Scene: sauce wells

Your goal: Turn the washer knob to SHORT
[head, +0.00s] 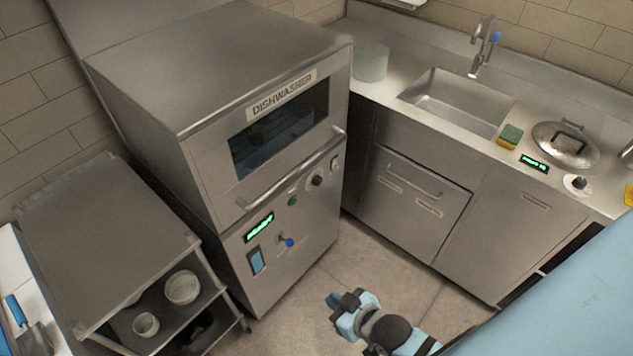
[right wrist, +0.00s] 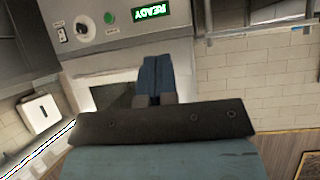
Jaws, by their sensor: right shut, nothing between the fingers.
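The washer is a steel box marked DISHWASHER (head: 220,65). Its small round dark knob (head: 318,180) sits on the front panel below the door handle, right of a green button. The knob (right wrist: 84,28) also shows at the upper left of the right wrist view, which looks upside down. I cannot read the knob's pointer or any SHORT mark. My right gripper (head: 336,299) is shut and empty, over the floor in front of the washer and apart from the knob. Its blue fingers (right wrist: 156,78) show in the right wrist view. My left gripper is not in view.
The panel also has a lit green display (head: 259,227), reading READY in the wrist view, a green button (head: 293,201) and a blue-tipped lever (head: 289,242). A steel cart (head: 110,230) with bowls stands left. A sink counter (head: 440,135) stands right. Open floor (head: 390,262) lies between.

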